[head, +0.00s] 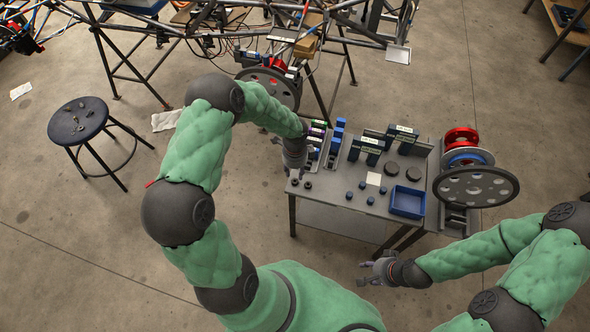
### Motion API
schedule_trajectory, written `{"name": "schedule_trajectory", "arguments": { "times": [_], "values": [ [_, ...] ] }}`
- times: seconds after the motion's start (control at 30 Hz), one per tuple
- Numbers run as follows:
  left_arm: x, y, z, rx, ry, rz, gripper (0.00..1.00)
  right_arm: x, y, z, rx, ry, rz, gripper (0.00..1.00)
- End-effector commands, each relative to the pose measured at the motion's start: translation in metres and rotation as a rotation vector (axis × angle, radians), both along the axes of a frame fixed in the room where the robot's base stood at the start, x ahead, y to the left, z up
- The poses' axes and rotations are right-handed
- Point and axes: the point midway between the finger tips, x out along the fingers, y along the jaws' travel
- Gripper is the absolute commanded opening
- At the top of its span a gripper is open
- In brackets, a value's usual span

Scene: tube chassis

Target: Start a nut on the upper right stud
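My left gripper (283,158) is at the left edge of the grey work table, partly hidden by its own wrist; its fingers are too small to read. My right gripper (366,273) is in front of the table, above the floor, with its fingers apart and nothing visible between them. Two small dark ring-like pieces, possibly nuts (301,184), lie at the table's left front corner. A dark disc with red behind it (271,82) is on the tube chassis (345,50), just beyond my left forearm, which covers part of it. I cannot make out individual studs.
The table (330,190) carries several small blue pieces (362,186), a blue tray (407,201), dark round pieces (391,168) and upright boxes (375,145). A wheel-like assembly (476,187) stands at its right. A stool (79,119) stands left on open floor.

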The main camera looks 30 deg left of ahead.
Motion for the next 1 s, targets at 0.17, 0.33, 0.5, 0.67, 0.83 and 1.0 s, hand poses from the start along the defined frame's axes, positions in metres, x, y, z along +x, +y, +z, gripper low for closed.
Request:
{"name": "schedule_trajectory", "arguments": {
  "times": [0.17, 0.33, 0.5, 0.67, 0.83, 1.0],
  "values": [
    [0.001, 0.002, -0.004, 0.006, 0.0, -0.01, 0.39, 0.0, 0.0, -0.004, 0.0, 0.0, 0.0, 0.4],
    [0.001, 0.002, -0.015, 0.005, 0.0, -0.008, 0.39, 0.0, 0.0, -0.013, 0.0, 0.0, 0.0, 0.4],
    [0.0, 0.002, -0.032, 0.004, 0.001, -0.007, 0.39, 0.0, 0.0, -0.027, 0.0, 0.0, 0.0, 0.4],
    [0.0, 0.002, -0.048, 0.004, 0.001, -0.007, 0.39, 0.0, 0.0, -0.04, 0.0, 0.0, 0.0, 0.4],
    [0.0, 0.002, -0.063, 0.004, 0.001, -0.007, 0.39, 0.0, 0.0, -0.051, 0.0, 0.0, 0.0, 0.4],
    [0.001, 0.002, -0.07, 0.004, 0.0, -0.007, 0.39, 0.0, 0.0, -0.055, 0.0, 0.0, 0.0, 0.4]
  ]
}}
